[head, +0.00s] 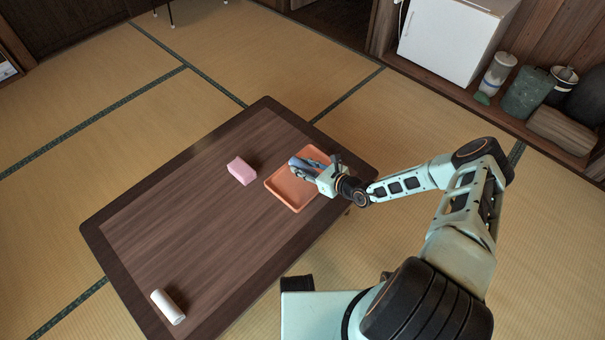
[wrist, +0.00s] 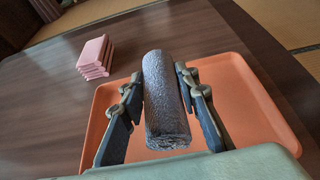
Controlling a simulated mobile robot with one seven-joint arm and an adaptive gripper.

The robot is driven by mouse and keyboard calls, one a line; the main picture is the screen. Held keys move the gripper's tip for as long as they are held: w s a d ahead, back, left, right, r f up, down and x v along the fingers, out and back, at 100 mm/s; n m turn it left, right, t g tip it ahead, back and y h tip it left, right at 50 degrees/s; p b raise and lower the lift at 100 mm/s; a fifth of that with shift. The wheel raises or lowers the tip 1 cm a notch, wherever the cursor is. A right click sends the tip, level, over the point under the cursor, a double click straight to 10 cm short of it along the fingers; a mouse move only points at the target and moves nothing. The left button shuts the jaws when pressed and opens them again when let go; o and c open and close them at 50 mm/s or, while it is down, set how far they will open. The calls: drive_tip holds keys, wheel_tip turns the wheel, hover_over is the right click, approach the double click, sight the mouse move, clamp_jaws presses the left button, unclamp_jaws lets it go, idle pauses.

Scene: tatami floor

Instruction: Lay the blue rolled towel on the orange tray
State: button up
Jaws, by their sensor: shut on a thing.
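The blue rolled towel (wrist: 163,100) is between the two fingers of my gripper (wrist: 163,92), which is shut on it. In the wrist view the towel looks grey-blue, and the orange tray (wrist: 242,88) lies below and around it. In the head view the orange tray (head: 282,194) is at the right end of the low table, with my gripper (head: 312,168) and the towel (head: 298,161) over its far part. I cannot tell whether the towel touches the tray.
A pink folded stack (head: 241,171) lies on the dark wooden table (head: 190,230), left of the tray; it also shows in the wrist view (wrist: 96,57). A white roll (head: 168,307) lies at the table's near left end. The table between them is clear.

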drive_tip(key=shift+w+f+b, duration=0.1)
drive_tip(key=shift+f+b, duration=0.4)
drive_tip(key=shift+f, duration=1.15)
drive_tip(key=shift+f, duration=0.1)
drive_tip(key=shift+f, duration=0.15)
drive_tip(key=o, duration=1)
drive_tip(key=shift+c, duration=0.2)
drive_tip(key=shift+d+r, duration=0.2)
drive_tip(key=shift+r, duration=0.2)
drive_tip(key=p+v, duration=0.3)
drive_tip(key=v, duration=0.8)
drive_tip(key=shift+s+d+r, duration=0.1)
drive_tip(key=shift+s, duration=0.25)
